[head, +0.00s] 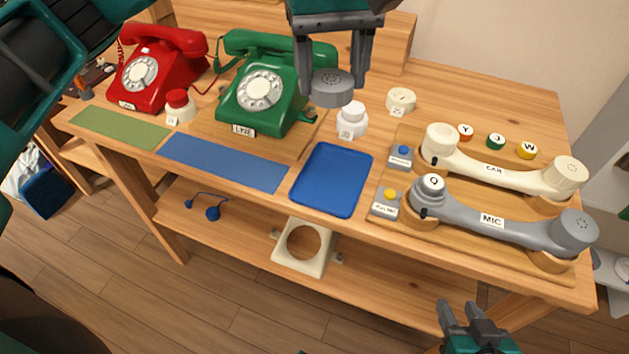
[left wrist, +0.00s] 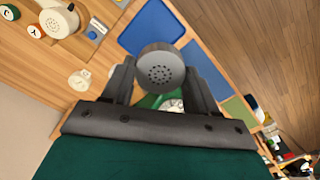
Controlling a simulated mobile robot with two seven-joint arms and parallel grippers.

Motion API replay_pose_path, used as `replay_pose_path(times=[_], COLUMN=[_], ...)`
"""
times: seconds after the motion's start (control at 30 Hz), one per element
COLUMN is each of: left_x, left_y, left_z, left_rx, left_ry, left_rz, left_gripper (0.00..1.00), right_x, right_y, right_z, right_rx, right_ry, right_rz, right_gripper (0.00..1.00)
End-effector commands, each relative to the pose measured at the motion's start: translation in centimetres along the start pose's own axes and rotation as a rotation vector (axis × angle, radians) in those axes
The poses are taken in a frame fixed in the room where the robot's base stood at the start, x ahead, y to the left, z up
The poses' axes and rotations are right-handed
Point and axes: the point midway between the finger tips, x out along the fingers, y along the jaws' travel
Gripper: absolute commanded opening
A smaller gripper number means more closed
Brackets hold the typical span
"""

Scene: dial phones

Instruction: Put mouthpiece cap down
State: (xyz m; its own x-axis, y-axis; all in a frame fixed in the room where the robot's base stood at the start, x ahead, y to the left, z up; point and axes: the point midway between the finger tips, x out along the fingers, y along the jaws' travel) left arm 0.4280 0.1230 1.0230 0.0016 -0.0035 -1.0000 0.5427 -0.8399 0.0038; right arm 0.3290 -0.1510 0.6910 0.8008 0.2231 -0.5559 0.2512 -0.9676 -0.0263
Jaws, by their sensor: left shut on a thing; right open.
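The mouthpiece cap (head: 332,88) is a grey disc with small holes in its face. My left gripper (head: 334,78) is shut on it and holds it above the table, in front of the green phone's right side. In the left wrist view the cap (left wrist: 160,67) sits between the two fingers with its perforated face showing. My right gripper (head: 474,322) is open and empty, low in front of the table. A blue tray (head: 332,180) lies empty on the table. The grey handset labelled MIC (head: 500,228) rests on a wooden stand at the right.
Red (head: 157,75) and green (head: 262,90) dial phones stand at the back left. A cream handset (head: 500,172) lies behind the grey one. Blue (head: 222,161) and green (head: 120,127) mats are bare.

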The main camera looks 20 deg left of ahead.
Motion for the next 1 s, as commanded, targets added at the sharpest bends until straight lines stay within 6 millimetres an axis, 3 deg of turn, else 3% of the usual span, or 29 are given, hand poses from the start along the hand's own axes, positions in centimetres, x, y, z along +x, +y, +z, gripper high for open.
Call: replay_pose_path(times=[0.5,0.63,0.87,1.0], left_x=[12.8,14.7,16.3,18.5], left_y=[-0.1,-0.1,-0.1,-0.1], left_z=[0.1,0.1,0.0,0.1], left_rx=[0.008,0.008,0.006,0.005], left_ry=[-0.004,-0.003,-0.003,-0.004], left_rz=[-0.005,-0.002,-0.002,-0.004], left_gripper=[0.31,0.31,0.31,0.31], right_x=[0.8,0.9,1.0,1.2], right_y=[-0.2,-0.1,-0.1,-0.1], right_z=[1.0,1.1,1.3,1.5], right_rx=[0.001,0.001,0.0,0.0], right_ry=[0.001,0.001,0.001,0.001], right_rz=[-0.006,-0.006,-0.006,-0.006], right_gripper=[0.43,0.43,0.43,0.43])
